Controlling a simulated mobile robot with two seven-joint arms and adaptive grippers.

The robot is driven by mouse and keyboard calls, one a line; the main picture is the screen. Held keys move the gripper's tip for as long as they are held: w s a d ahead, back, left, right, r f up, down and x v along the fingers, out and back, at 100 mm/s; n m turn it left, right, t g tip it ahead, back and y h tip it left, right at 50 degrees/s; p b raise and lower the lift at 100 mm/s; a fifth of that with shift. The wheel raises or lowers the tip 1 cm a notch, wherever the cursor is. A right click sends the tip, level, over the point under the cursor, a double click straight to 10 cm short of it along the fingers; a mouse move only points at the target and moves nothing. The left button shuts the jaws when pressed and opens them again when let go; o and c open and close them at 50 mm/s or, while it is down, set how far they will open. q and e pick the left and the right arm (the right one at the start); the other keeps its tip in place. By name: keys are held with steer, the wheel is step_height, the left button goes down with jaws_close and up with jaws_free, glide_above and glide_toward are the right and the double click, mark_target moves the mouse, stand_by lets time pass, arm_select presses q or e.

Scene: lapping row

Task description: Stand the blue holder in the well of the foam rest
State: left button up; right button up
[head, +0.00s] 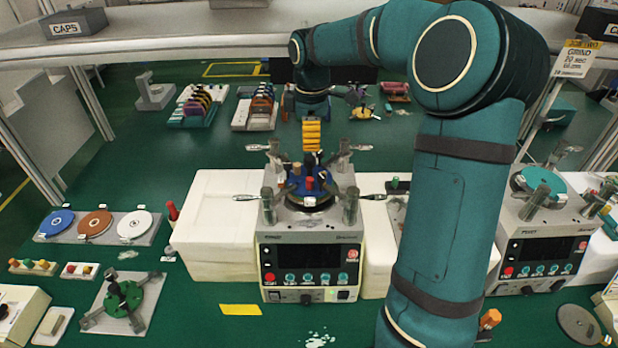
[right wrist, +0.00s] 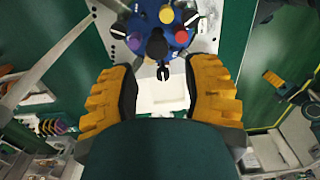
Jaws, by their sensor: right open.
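The blue holder (head: 312,188), a round blue piece with coloured knobs on top, sits on the middle machine (head: 310,232), among its metal posts. It also shows at the top of the right wrist view (right wrist: 161,22). In the right wrist view the fingers (right wrist: 163,92) are apart with nothing held. My left gripper is not in view.
A second machine (head: 540,235) with a teal disc stands at the right. A green holder on a metal stand (head: 125,300) and a tray of coloured discs (head: 98,227) are at the left. A shelf (head: 200,28) crosses above. A yellow card (head: 240,309) lies in front.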

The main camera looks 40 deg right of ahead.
mark_target(309, 158)
steer(key=f, duration=0.7)
steer(key=shift+w+f, duration=0.3)
steer(key=shift+f, duration=0.05)
steer(key=shift+r, duration=0.1)
jaws_close()
